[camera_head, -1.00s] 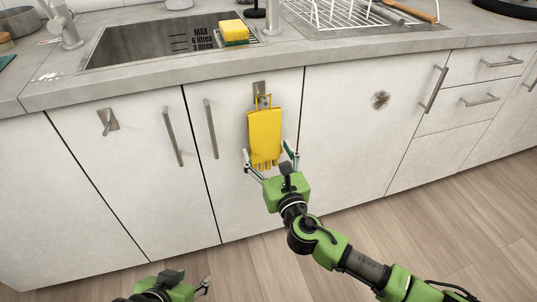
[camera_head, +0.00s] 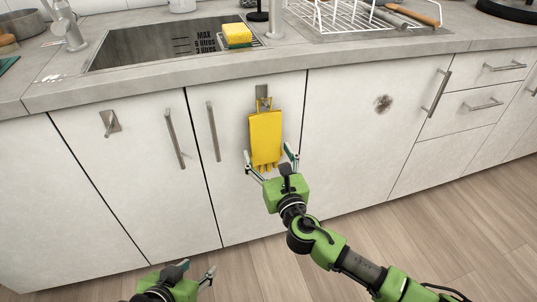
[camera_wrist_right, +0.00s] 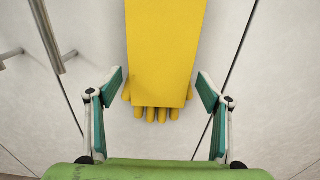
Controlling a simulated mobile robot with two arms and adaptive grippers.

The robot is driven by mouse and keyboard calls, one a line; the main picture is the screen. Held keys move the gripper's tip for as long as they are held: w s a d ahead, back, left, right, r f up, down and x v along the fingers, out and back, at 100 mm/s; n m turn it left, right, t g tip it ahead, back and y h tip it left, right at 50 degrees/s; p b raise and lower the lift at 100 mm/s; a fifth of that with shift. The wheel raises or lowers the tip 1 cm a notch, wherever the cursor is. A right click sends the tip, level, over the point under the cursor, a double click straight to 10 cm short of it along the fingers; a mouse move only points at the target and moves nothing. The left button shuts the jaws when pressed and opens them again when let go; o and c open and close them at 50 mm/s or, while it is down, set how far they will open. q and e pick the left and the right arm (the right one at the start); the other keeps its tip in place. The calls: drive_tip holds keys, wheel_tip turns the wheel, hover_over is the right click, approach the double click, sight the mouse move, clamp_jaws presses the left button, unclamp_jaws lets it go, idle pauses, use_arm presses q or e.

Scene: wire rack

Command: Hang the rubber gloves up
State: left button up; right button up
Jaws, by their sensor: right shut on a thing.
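The yellow rubber gloves (camera_head: 265,137) are upright against the white cabinet door under the sink, fingers down. A loop at their top overlaps the metal hook (camera_head: 262,91) on that door; I cannot tell whether it is seated on it. My right gripper (camera_head: 270,165) is at their lower end, its widely spread fingers closed against the two side edges. In the right wrist view the gloves (camera_wrist_right: 165,55) sit between the fingertips (camera_wrist_right: 160,82). My left gripper (camera_head: 197,273) is low at the bottom of the head view, fingers apart and empty.
Another hook (camera_head: 109,123) is on the door to the left. Long handles (camera_head: 212,131) stick out of the doors. Above are the counter edge, a sink with a yellow sponge (camera_head: 237,34), and a white wire rack (camera_head: 345,18). The floor in front is clear.

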idle(0.3)
drive_tip(key=o, duration=1.3)
drive_tip(key=shift+s, duration=0.1)
